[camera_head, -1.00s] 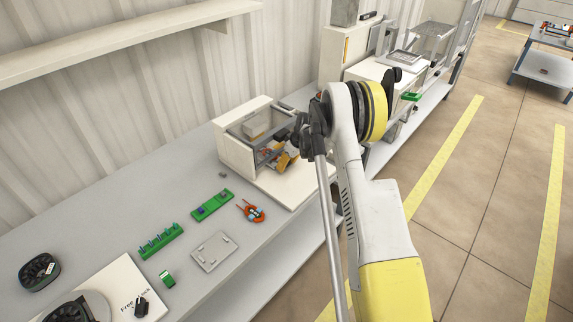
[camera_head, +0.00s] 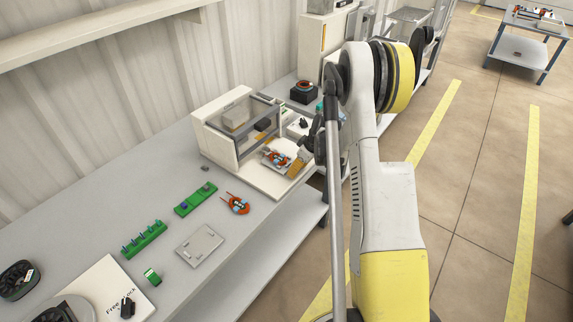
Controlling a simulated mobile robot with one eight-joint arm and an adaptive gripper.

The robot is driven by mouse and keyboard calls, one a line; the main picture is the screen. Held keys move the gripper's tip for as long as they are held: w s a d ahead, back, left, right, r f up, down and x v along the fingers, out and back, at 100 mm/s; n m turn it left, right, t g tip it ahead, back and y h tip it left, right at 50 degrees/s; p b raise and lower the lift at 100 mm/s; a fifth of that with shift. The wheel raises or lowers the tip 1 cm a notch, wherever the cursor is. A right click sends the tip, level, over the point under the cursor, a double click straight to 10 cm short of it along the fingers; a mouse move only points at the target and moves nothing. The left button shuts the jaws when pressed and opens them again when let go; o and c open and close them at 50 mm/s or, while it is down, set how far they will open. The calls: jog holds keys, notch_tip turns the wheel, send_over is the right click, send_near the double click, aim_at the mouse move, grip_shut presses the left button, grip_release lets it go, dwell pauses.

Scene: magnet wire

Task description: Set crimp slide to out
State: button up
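The cream crimp machine (camera_head: 222,149) stands on the bench, with a clear grey-framed panel (camera_head: 255,130) over its front opening. A light slide plate (camera_head: 267,153) shows in front of that opening, carrying a small orange-and-blue coil part (camera_head: 279,158). The slide's far end is hard to make out. My gripper (camera_head: 297,167) is just right of the coil part, low over the machine's pale base board. Its gold-coloured fingertips are close to the slide's outer end. I cannot tell whether they touch or grip it, because my wrist and arm partly cover this area.
Left along the bench lie an orange coil with leads (camera_head: 237,204), green blocks (camera_head: 194,198), a green pegged rack (camera_head: 144,240) and a grey plate (camera_head: 200,245). A dark device with an orange ring (camera_head: 304,91) stands behind the machine.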

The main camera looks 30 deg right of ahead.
jog(key=shift+s+d+f, duration=0.1)
jog(key=shift+s+d, duration=0.05)
jog(key=shift+s, duration=0.35)
jog(key=shift+s+d, duration=0.15)
jog(key=shift+s, duration=0.3)
jog(key=o, duration=1.4)
jog(key=shift+s, duration=0.1)
jog(key=shift+o, duration=0.2)
jog(key=v, duration=1.2)
